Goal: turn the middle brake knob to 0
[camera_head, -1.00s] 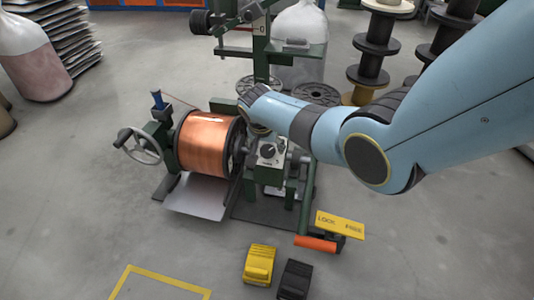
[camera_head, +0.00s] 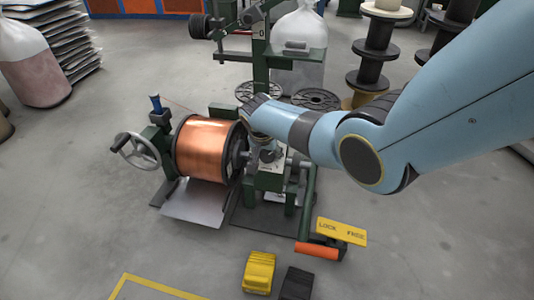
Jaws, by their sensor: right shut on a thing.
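My right gripper (camera_head: 266,155) reaches down from the upper right to the top of the green brake box (camera_head: 269,183), just right of the copper spool. It is shut on the brake knob there. The knob and its dial marks are hidden by the gripper, so I cannot read the setting. My left gripper is not in view.
The copper spool (camera_head: 203,148) sits in the green machine, with a handwheel (camera_head: 139,150) at its left. An orange lever (camera_head: 317,250) beside a yellow LOCK/FREE plate (camera_head: 342,232) stands front right. Yellow (camera_head: 259,272) and black (camera_head: 296,283) pedals lie in front.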

